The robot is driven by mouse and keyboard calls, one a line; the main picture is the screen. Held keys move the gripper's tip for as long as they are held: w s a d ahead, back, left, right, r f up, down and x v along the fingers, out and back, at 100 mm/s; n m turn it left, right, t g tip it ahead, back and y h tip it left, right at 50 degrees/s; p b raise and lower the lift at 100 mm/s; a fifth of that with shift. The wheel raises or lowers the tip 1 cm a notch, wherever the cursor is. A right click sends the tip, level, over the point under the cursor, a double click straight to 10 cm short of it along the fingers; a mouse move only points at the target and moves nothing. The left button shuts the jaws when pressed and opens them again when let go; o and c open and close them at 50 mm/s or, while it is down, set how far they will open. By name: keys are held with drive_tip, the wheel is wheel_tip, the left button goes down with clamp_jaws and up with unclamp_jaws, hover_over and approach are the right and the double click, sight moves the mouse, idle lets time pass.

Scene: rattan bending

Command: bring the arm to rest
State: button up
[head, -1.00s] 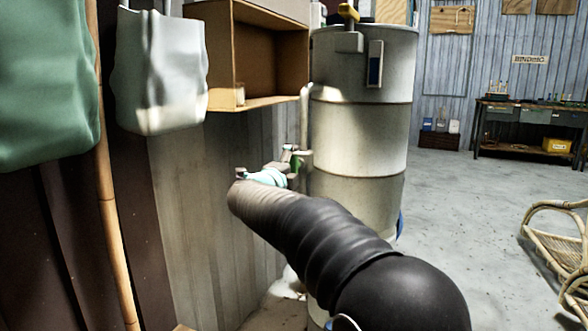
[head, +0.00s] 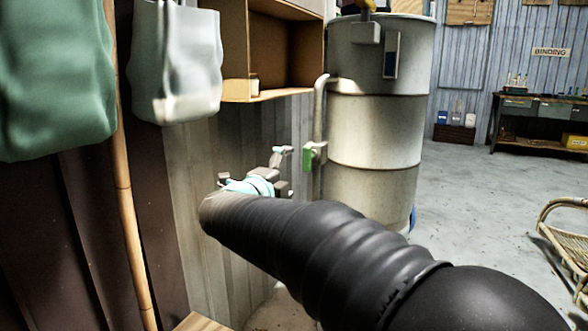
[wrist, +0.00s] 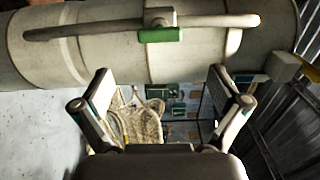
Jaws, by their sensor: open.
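My arm reaches forward in the head view, and my gripper (head: 282,168) is at its far end, largely hidden behind the wrist. In the wrist view my gripper (wrist: 163,84) shows two fingers spread wide with nothing between them. A green part (head: 310,154) sits on a grey pipe (head: 319,115) at the left side of the tall metal drum (head: 375,130). The gripper is just left of the green part. In the wrist view the green part (wrist: 161,35) lies beyond the fingertips, apart from them.
An open wooden shelf box (head: 237,60), a white bag (head: 175,70) and a green bag (head: 55,80) hang on the left, beside a bamboo pole (head: 125,200). A workbench (head: 510,112) stands far back. A rattan chair frame (head: 560,240) is at right. The floor between is clear.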

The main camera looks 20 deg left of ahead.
drive_tip(key=shift+s, duration=0.3)
